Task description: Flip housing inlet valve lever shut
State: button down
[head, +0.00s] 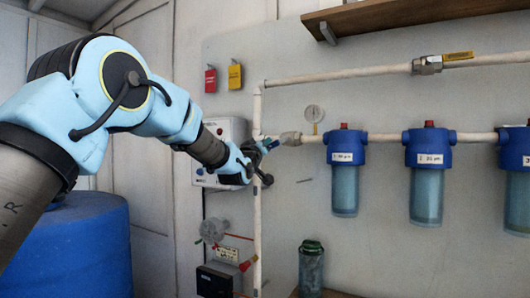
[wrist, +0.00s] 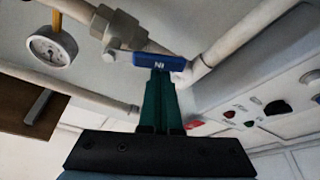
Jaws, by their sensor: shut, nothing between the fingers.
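The housing inlet valve (head: 291,138) sits on the white pipe left of the first filter housing. Its metal body (wrist: 120,32) shows at the top of the wrist view. Its blue lever (wrist: 158,61), marked IN, runs to the right from the body, close in front of the pipe. In the head view the lever (head: 270,143) is small and partly hidden by my gripper (head: 258,150). In the wrist view my gripper (wrist: 160,76) is shut and empty, its dark green fingertips at the lever's middle. I cannot tell whether they touch it.
A pressure gauge (wrist: 50,46) hangs beside the valve. Blue filter housings (head: 344,147) line the wall to the right. A control box (head: 222,133) is behind my gripper. An upper pipe valve (head: 427,65) has a yellow lever. A blue barrel (head: 80,250) stands below my arm.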

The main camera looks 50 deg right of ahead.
jog(key=s+d+f+n+t+y+b, duration=0.1)
jog(key=s+f+n+y+b, duration=0.3)
jog(key=n, duration=0.8)
jog(key=shift+s+f+n+y+b, duration=0.2)
jog(key=shift+f+n+y+b, duration=0.1)
jog(key=shift+n+b, duration=0.1)
jog(key=shift+s+d, duration=0.1)
dwell(0.4)
jog(key=s+a+b, duration=0.1)
jog(key=a+b, duration=0.3)
jog(key=a, duration=0.5)
jog(key=shift+s+a+b, duration=0.2)
jog(key=shift+s+b, duration=0.1)
